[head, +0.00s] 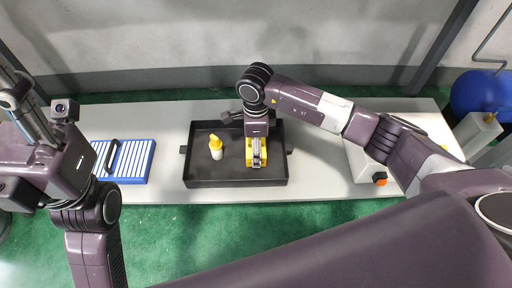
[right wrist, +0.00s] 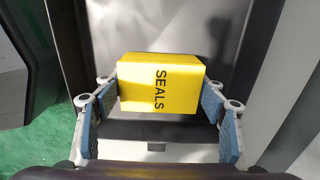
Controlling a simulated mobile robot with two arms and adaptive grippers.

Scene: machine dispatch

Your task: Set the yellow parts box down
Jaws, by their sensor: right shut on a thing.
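The yellow parts box (head: 249,153) is inside the outline of the black tray (head: 235,183), in its right half. In the right wrist view the box (right wrist: 180,72) reads "SEALS" and sits between the blue pads of my right gripper (right wrist: 161,98), which is shut on it. In the head view my right gripper (head: 257,158) points down over the tray and partly covers the box. I cannot tell whether the box touches the tray floor. My left arm's wrist is at the far left of the head view, away from the tray; its fingers cannot be made out clearly.
A blue and white ribbed case with a black handle (head: 128,160) lies left of the tray. A white device with an orange knob (head: 379,178) is on the right. Bare table (head: 320,165) lies between.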

